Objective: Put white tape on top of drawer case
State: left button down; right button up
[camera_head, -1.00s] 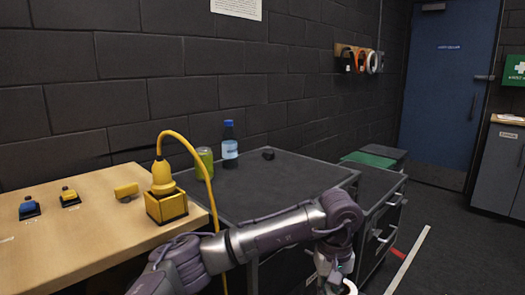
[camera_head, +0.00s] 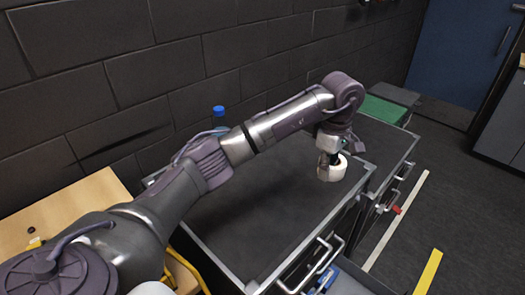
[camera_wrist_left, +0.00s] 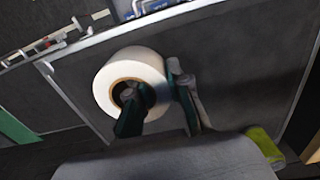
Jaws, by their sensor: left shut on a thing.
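The white tape roll (camera_head: 337,174) is over the right end of the dark top of the drawer case (camera_head: 255,222). I cannot tell whether it touches that top or hangs just above it. My left gripper (camera_head: 328,160) is shut on the roll's wall. In the left wrist view the tape (camera_wrist_left: 103,80) shows one finger in its hole and the other outside, with the gripper (camera_wrist_left: 158,103) pinching its side. My right gripper is not in view.
A blue-capped bottle (camera_head: 218,113) stands at the back of the case, partly behind my arm. A green can (camera_wrist_left: 264,145) shows in the wrist view. An open drawer (camera_head: 350,281) with blue items juts out in front. A green case (camera_head: 383,110) lies beyond. The top's front middle is clear.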

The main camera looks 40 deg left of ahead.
pick_arm(q)
jog(key=shift+s+a, duration=0.15)
jog(key=shift+a, duration=0.1)
jog(key=s+a+f+p, duration=0.2)
jog(key=s+a, duration=0.2)
jog(key=p, duration=0.2)
send_over(279, 205)
notch_tip(279, 205, down, 4)
jog(key=shift+r, duration=0.1)
jog(key=shift+f, duration=0.45)
notch_tip(279, 205, down, 3)
jog(key=shift+f+p, duration=0.15)
jog(key=shift+p, duration=0.7)
jog(key=shift+f, duration=0.25)
jog(key=c, duration=1.1)
grip_release()
jog(key=shift+r, duration=0.1)
